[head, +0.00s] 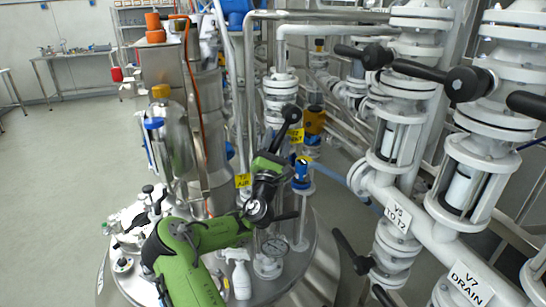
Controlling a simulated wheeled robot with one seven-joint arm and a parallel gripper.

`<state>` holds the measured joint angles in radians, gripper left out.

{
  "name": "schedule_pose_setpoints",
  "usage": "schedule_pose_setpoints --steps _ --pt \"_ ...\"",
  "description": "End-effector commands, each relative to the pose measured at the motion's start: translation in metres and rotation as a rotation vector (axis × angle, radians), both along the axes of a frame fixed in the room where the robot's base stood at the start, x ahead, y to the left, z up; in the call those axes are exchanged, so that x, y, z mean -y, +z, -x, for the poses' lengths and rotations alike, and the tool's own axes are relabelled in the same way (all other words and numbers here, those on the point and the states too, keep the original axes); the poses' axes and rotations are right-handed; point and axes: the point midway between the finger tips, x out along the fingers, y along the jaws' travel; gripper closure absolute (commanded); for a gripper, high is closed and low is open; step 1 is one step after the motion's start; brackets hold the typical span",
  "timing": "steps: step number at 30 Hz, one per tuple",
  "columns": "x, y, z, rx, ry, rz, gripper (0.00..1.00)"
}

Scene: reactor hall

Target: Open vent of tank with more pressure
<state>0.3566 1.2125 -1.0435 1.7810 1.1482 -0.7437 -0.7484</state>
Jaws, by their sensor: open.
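A yellow label ending in "VENT" (296,136) hangs on the piping behind my arm. A black lever handle with a round knob (291,114) stands close to it. A yellow label that seems to read "AIR" (243,181) is lower left. My green arm reaches over the lid. My gripper (279,173) is open below the vent label; its fingertips are mostly hidden, and I cannot tell whether it touches anything.
White flanged pipes with black levers crowd the right, labelled "V5 TO T2" (397,217) and "V7 DRAIN" (470,286). A steel column (205,120) rises behind the lid. Open floor (45,190) lies left.

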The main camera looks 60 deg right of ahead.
Motion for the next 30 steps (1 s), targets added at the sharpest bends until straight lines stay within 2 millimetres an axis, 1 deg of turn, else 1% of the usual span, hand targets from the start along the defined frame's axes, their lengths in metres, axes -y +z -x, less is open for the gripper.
schedule_pose_setpoints --steps 1,9,12,15,19,26,27,29,30 --pt "-0.008 -0.010 0.001 -0.005 -0.001 -0.004 0.51" --pt "-0.071 -0.054 0.012 -0.014 -0.003 -0.005 0.51" --pt "-0.093 -0.067 0.016 -0.015 -0.002 -0.004 0.51" --pt "-0.109 -0.076 0.019 -0.013 0.000 -0.003 0.51" --pt "-0.120 -0.082 0.022 -0.007 0.000 -0.002 0.51" --pt "-0.122 -0.082 0.023 -0.002 0.000 -0.001 0.51" --pt "-0.122 -0.082 0.023 -0.002 0.000 -0.001 0.52" --pt "-0.120 -0.079 0.026 0.013 -0.004 -0.004 0.61" --pt "-0.117 -0.072 0.032 0.049 -0.013 -0.007 0.68"
